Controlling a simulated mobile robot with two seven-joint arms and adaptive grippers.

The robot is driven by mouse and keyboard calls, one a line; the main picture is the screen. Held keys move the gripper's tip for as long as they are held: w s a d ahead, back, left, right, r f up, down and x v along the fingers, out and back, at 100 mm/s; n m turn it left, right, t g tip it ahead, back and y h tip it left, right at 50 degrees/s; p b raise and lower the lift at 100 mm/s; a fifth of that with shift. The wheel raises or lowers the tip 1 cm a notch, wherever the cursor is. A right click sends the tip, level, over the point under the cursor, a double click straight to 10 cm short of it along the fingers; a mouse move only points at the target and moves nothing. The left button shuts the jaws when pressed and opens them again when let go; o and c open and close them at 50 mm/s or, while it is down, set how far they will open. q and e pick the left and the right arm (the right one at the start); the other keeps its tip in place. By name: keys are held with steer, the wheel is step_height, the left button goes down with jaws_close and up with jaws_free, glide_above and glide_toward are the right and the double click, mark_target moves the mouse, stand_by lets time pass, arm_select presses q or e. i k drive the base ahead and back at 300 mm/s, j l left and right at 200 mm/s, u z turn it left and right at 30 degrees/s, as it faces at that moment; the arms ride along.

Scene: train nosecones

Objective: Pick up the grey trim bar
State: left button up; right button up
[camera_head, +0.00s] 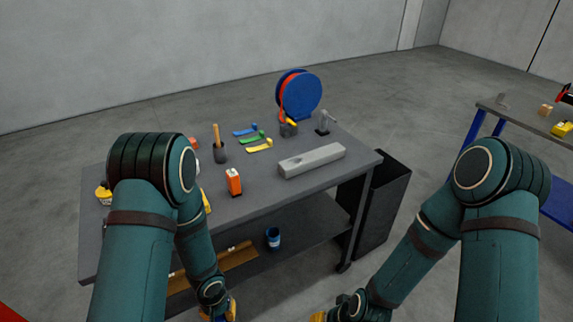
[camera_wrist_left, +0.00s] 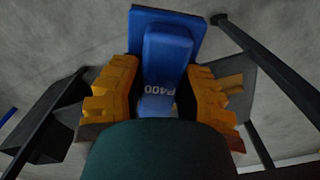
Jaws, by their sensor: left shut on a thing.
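The grey trim bar (camera_head: 312,160), a long light-grey block with a small dark mark on top, lies on the right half of the dark workbench (camera_head: 262,185). My left gripper (camera_head: 222,312) is low at the front of the bench, well away from the bar.
An orange bottle (camera_head: 234,182), a dark cup (camera_head: 219,152) with a wooden handle, coloured spreaders (camera_head: 254,138) and a blue reel (camera_head: 298,96) stand on the bench. A blue can (camera_head: 273,238) is on the lower shelf. A dark bin (camera_head: 385,200) stands right.

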mark_target(292, 167)
steer(key=i+l+u, duration=0.15)
steer(key=l, duration=0.25)
steer(key=i+l+u, duration=0.2)
steer(key=l, duration=0.2)
steer(key=i+l+u, duration=0.15)
steer(key=l, duration=0.3)
steer(key=i+l+u, duration=0.15)
steer(key=l, duration=0.3)
steer(key=i+l+u, duration=0.2)
steer(key=l, duration=0.25)
steer(key=l+u, duration=0.15)
steer(key=l, duration=0.35)
